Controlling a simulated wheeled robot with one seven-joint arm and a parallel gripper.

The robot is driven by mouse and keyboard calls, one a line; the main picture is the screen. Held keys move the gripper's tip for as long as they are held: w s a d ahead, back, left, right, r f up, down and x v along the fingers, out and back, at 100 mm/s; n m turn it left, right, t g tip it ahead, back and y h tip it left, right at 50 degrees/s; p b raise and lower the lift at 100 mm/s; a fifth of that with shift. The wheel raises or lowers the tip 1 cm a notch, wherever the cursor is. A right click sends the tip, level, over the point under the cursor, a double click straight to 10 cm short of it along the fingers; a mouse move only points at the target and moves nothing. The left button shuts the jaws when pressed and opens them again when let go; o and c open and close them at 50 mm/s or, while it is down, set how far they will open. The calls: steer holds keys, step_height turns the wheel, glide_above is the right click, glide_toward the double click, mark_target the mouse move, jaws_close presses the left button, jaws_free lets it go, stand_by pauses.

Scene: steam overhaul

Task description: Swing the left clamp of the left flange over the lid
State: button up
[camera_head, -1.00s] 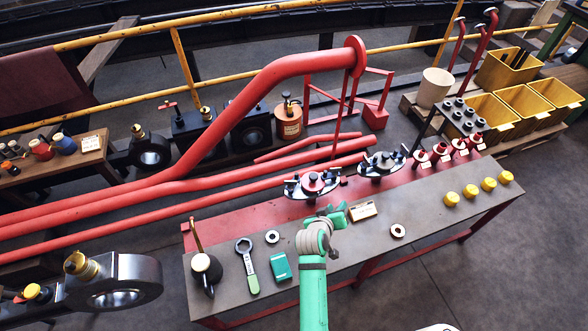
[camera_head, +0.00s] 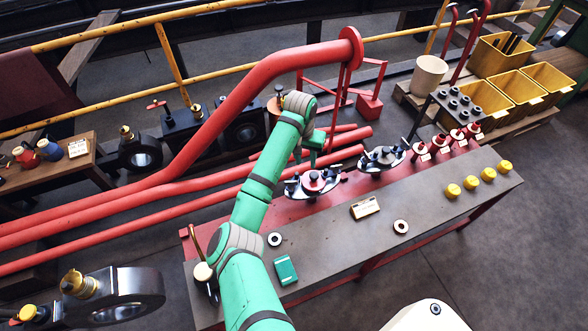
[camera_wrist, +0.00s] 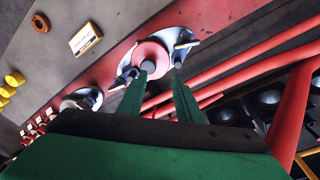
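The left flange (camera_head: 312,183) on the red bench strip has a pale oval body with a red lid in its middle. In the wrist view the red lid (camera_wrist: 150,56) shows just beyond my fingertips. The left clamp (camera_head: 292,188) is a dark piece at the flange's left end; in the wrist view it appears at the upper right (camera_wrist: 184,44), turned outward beside the lid. The right clamp (camera_wrist: 126,76) is at the other end, near one fingertip. My gripper (camera_wrist: 161,76) is open and empty, its fingers above the flange's rear side. Contact cannot be told.
The right flange (camera_head: 382,159) stands close by. Red pipes (camera_head: 190,195) run behind the bench. A label plate (camera_head: 365,208), a ring (camera_head: 401,227), a green box (camera_head: 286,270) and yellow caps (camera_head: 471,182) lie on the bench (camera_head: 345,258). My arm covers its left part.

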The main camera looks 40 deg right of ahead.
mark_target(296, 173)
steer(key=shift+y, duration=0.6)
steer(key=f, duration=0.2)
steer(key=w+a+f, duration=0.1)
steer(key=f, duration=0.2)
steer(key=w+a+f, duration=0.1)
steer(key=f, duration=0.2)
steer(key=shift+w+f, duration=0.1)
steer(key=shift+w, duration=0.1)
steer(key=shift+s+d+f, duration=0.1)
steer(key=shift+c, duration=0.6)
jaws_close()
